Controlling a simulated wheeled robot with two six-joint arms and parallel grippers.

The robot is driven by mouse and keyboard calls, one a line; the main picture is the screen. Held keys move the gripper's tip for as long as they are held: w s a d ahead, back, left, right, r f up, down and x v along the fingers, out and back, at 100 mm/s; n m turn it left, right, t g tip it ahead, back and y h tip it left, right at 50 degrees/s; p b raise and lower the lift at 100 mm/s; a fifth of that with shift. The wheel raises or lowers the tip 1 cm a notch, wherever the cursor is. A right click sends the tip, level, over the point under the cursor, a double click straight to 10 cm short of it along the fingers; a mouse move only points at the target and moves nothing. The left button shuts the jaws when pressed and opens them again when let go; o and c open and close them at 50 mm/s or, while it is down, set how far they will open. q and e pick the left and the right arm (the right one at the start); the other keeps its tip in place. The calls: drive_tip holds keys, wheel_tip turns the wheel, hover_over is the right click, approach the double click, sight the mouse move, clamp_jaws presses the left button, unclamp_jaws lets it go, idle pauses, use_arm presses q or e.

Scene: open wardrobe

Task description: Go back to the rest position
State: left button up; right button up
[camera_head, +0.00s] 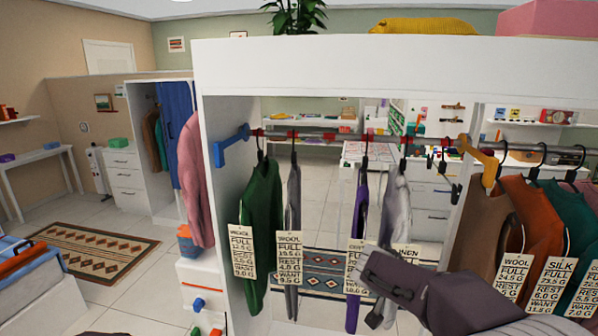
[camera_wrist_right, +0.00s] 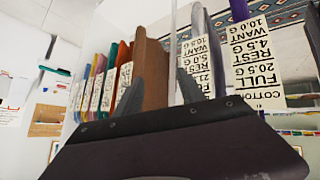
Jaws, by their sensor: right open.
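My right gripper (camera_head: 385,285) comes in from the lower right of the head view, in front of the lower part of the grey garment (camera_head: 396,200) and its tag. In the right wrist view its two dark fingers (camera_wrist_right: 159,92) stand apart with nothing clearly between them. Hanging garments and paper tags lie beyond the fingers in that view. In the head view the fingertips are hard to make out. My left gripper is not in view.
An open white wardrobe (camera_head: 400,65) has a rail with a green garment (camera_head: 262,215), a thin grey one (camera_head: 294,195) and a purple one (camera_head: 360,215). Brown (camera_head: 480,225) and orange (camera_head: 530,225) garments crowd the right. A white drawer unit (camera_head: 200,275) stands at the lower left.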

drive_tip(key=s+a+f+n+g+y, duration=0.2)
drive_tip(key=s+a+f+n+y, duration=0.1)
drive_tip(key=s+f, duration=0.5)
drive_tip(key=s+a+f+n+g+y, duration=0.2)
drive_tip(key=s+a+f+n+y, duration=0.1)
drive_tip(key=s+f, duration=0.5)
drive_tip(key=s+a+y, duration=0.1)
drive_tip(key=s+a, duration=0.1)
drive_tip(key=s, duration=0.1)
drive_tip(key=shift+s+n+g+p, duration=0.2)
drive_tip(key=shift+n+g+p, duration=0.1)
drive_tip(key=shift+a+f, duration=0.1)
drive_tip(key=shift+a, duration=0.05)
